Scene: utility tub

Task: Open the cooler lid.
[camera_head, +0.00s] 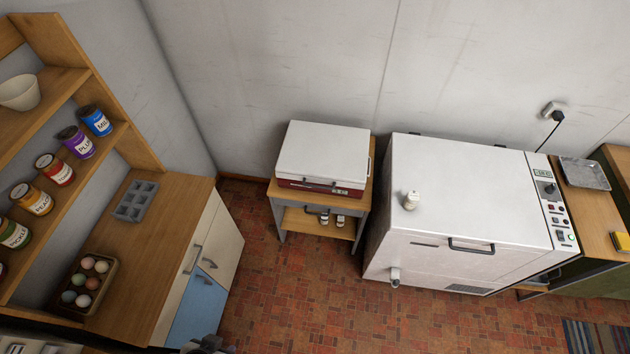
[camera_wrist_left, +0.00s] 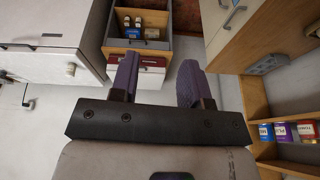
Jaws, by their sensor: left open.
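The cooler, a box with a white lid (camera_head: 325,150) and a dark red body (camera_head: 310,187), sits on a small wooden stand against the back wall. Its lid is shut. In the left wrist view, which is turned upside down, the cooler's red body (camera_wrist_left: 151,62) shows partly behind my fingers. My left gripper (camera_wrist_left: 157,80) is open, with its two purple fingers apart and nothing between them. It is clear of the cooler. My right gripper is in neither view.
A cabinet (camera_head: 180,215) and jar shelf (camera_head: 95,90) are at left. The tiled floor in front is clear.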

